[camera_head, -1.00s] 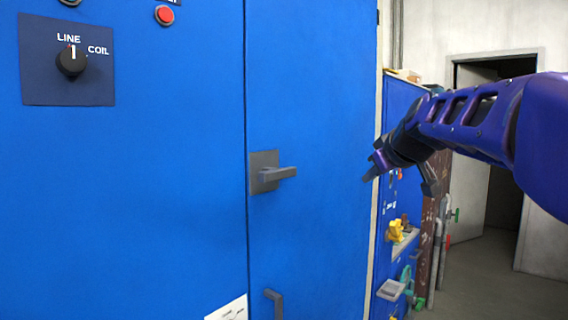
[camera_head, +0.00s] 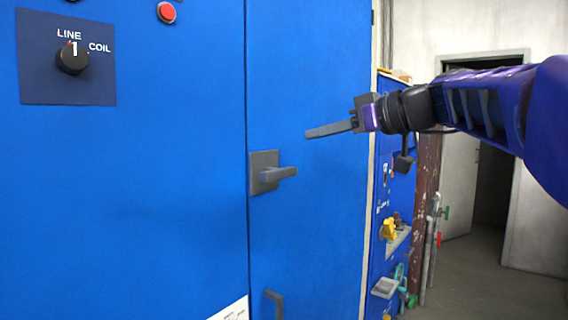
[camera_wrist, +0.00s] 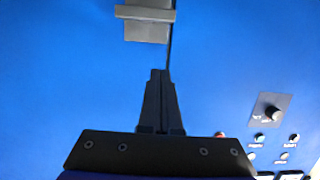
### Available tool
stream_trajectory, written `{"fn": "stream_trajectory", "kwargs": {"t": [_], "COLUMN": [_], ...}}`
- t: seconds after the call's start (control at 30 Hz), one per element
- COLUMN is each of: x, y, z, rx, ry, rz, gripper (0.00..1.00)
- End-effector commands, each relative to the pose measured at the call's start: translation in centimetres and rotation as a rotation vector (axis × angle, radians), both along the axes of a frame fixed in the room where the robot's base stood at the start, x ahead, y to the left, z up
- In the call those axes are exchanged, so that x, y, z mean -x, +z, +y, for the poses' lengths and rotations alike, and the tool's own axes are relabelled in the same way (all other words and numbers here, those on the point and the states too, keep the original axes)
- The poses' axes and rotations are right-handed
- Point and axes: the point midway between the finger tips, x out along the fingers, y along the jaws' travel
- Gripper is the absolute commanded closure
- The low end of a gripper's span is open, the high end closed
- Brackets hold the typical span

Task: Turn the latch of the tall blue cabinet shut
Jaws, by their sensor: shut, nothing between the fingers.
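The tall blue cabinet (camera_head: 180,240) fills the left and middle of the head view. Its latch (camera_head: 275,174) is a grey lever on a square plate beside the door seam, and the lever points sideways to the right. The latch also shows at the top of the wrist view (camera_wrist: 146,14). My gripper (camera_head: 308,134) is shut and empty, up and to the right of the latch in the head view, apart from it. In the wrist view the closed fingers (camera_wrist: 160,75) point toward the latch, with blue door between them.
A dark LINE/COIL selector panel (camera_head: 66,85) and a red button (camera_head: 166,12) are on the left door. A lower grey handle (camera_head: 274,303) sits below the latch. A second blue unit with yellow and grey fittings (camera_head: 389,229) stands to the right, before an open doorway (camera_head: 490,190).

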Motion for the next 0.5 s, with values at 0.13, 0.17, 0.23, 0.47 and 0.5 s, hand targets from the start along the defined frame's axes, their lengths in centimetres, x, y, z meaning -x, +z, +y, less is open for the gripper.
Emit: {"fn": "stream_trajectory", "kwargs": {"t": [0.13, 0.17, 0.23, 0.47, 0.5], "x": [0.0, -0.1, -0.2, -2.2, -2.7], "y": [0.0, 0.0, -0.1, -0.6, -0.8], "z": [0.0, 0.0, 0.2, 2.8, 3.5], "rx": [0.0, 0.0, 0.0, -0.001, -0.001], "ry": [-0.001, -0.001, -0.001, 0.002, 0.001], "rz": [0.001, 0.001, 0.001, 0.006, 0.006], "gripper": [1.0, 1.0, 1.0, 1.0, 1.0]}}
